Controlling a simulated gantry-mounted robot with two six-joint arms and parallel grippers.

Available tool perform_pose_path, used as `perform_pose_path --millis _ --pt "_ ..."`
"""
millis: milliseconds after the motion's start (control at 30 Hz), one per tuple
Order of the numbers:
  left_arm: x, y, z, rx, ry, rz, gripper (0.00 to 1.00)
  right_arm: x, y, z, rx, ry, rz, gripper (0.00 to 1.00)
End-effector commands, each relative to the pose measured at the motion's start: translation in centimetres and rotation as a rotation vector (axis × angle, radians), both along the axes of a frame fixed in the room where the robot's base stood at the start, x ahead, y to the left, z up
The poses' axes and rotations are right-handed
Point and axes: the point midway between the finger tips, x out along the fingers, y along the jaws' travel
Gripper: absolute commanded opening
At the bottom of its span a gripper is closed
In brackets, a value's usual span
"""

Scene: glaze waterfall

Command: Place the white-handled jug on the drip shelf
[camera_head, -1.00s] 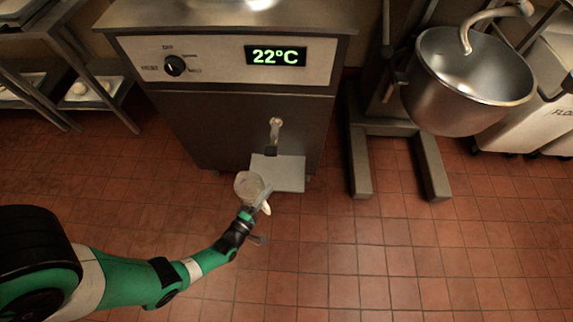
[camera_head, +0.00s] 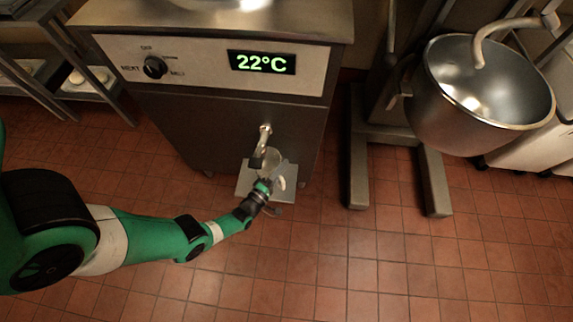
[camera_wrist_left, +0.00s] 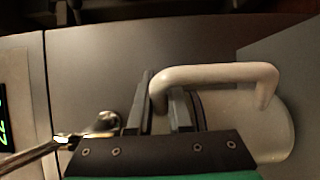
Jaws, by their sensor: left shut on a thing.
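The white-handled jug (camera_head: 271,157) is small and pale, in front of the machine below its tap (camera_head: 264,137). My left gripper (camera_head: 271,185) is shut on the jug's white handle (camera_head: 282,183). In the left wrist view the handle (camera_wrist_left: 225,72) meets the gripper's fingers (camera_wrist_left: 165,108), with the pale jug body (camera_wrist_left: 272,125) behind it. The drip shelf (camera_head: 247,186) is a flat grey plate under the tap; in the head view the jug and gripper overlap it. I cannot tell whether the jug touches the shelf. My right gripper is not in view.
The machine (camera_head: 200,70) has a dial and a display reading 22°C. The metal tap is close above the jug. A mixer with a steel bowl (camera_head: 480,95) stands at the right. The tiled floor (camera_head: 350,275) in front is clear.

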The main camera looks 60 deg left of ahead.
Motion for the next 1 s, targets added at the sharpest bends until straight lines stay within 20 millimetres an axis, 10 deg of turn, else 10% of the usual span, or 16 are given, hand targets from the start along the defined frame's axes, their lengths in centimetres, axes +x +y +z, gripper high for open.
perform_pose_path --millis 133,167,300,667,1000 --pt "-0.1 -0.1 0.1 0.000 0.001 0.000 0.00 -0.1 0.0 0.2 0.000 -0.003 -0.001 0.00" --pt "-0.1 -0.1 0.0 -0.001 0.003 0.000 0.23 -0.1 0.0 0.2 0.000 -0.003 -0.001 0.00" --pt "-0.1 -0.1 0.0 -0.001 0.002 0.000 0.48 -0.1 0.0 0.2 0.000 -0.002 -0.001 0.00" --pt "-0.6 -0.3 0.1 -0.002 0.003 -0.001 0.48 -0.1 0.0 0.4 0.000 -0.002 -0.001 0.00" --pt "-6.9 -3.9 0.1 -0.002 0.006 -0.005 0.48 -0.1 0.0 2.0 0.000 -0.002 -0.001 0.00"
